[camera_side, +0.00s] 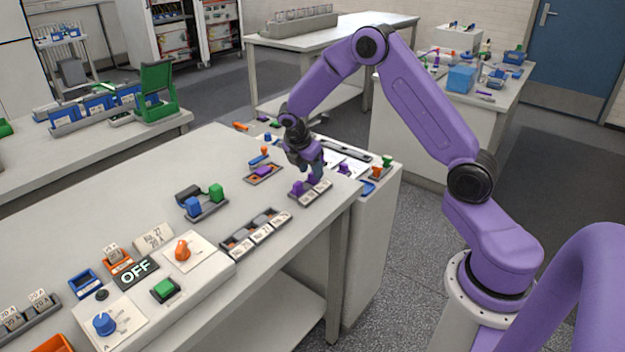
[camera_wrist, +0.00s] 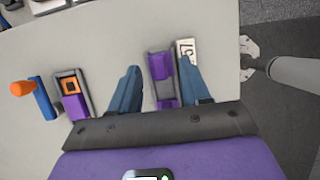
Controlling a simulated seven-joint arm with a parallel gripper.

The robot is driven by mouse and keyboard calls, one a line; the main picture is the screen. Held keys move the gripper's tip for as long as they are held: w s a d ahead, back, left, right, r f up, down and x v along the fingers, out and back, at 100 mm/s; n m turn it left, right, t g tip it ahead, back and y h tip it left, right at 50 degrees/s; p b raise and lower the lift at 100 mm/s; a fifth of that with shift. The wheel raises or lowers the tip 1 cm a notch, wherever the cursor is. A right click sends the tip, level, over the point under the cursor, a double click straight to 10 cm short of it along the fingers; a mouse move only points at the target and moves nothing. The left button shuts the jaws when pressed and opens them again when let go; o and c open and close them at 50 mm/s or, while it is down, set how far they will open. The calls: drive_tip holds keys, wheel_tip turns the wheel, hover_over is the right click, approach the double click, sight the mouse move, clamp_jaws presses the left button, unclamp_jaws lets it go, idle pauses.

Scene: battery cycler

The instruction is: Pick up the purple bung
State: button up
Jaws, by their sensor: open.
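My gripper (camera_side: 312,172) is open and points down over a small labelled tray (camera_side: 312,196) near the table's right end. Purple pieces (camera_side: 298,187) stand in that tray, close under the fingers. In the wrist view the two blue-grey fingers of my gripper (camera_wrist: 160,67) lie on either side of a grey holder with a purple piece (camera_wrist: 159,63) at its far end and another purple piece (camera_wrist: 167,104) nearer. Which piece is the bung I cannot tell. The fingers hold nothing, and I cannot tell whether they touch the holder.
Left of the fingers, a purple piece with an orange square (camera_wrist: 70,86) sits in a grey frame, beside a blue part with an orange knob (camera_wrist: 22,88). A row of labelled trays (camera_side: 255,235) and a control panel with an OFF sign (camera_side: 135,271) stand nearer the front.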

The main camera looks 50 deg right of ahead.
drive_tip(key=shift+d+f, duration=0.3)
drive_tip(key=shift+f, duration=0.35)
clamp_jaws()
drive_tip(key=shift+r, duration=0.1)
